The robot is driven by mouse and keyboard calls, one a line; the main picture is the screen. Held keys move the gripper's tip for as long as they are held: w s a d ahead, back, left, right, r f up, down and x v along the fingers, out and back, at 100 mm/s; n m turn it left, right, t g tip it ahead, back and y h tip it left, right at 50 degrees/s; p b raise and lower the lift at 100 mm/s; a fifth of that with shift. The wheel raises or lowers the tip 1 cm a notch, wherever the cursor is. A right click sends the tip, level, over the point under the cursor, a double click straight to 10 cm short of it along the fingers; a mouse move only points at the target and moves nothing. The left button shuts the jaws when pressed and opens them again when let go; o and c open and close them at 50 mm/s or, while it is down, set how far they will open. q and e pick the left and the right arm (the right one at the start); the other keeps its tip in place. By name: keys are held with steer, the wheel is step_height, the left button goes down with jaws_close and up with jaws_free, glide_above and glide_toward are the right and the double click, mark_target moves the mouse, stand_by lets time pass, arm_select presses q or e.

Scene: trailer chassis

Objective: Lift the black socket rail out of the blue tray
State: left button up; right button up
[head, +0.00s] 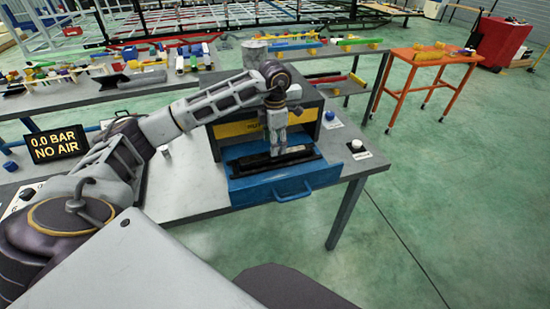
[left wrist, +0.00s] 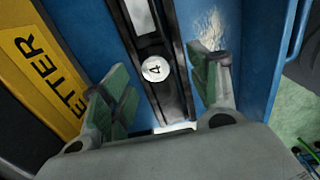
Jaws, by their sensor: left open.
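The blue tray (head: 255,192) is pulled out like a drawer at the bench's front edge; its wall also shows in the left wrist view (left wrist: 262,60). The black socket rail (head: 304,154) lies in it, lengthwise across the head view. In the left wrist view the rail (left wrist: 176,95) runs between my fingers and bears a round silver piece marked 4 (left wrist: 155,69). My left gripper (head: 278,151) points down into the tray. Its green-padded fingers (left wrist: 160,85) are open, one on each side of the rail, apart from it as far as I see. My right gripper is not in view.
A yellow drawer front (head: 238,128) with lettering sits just behind the tray, in a dark cabinet. A white button (head: 356,144) stands right of the tray on the grey bench (head: 190,190). A sign (head: 56,146) reads "0.0 BAR NO AIR".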

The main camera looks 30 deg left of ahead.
arm_select(q)
steer(key=shift+f, duration=0.5)
steer(key=f, duration=0.3)
steer(key=shift+w+a+f+p, duration=0.1)
steer(key=shift+w+f+p, duration=0.2)
steer(key=shift+p, duration=0.1)
steer(key=shift+f, duration=0.3)
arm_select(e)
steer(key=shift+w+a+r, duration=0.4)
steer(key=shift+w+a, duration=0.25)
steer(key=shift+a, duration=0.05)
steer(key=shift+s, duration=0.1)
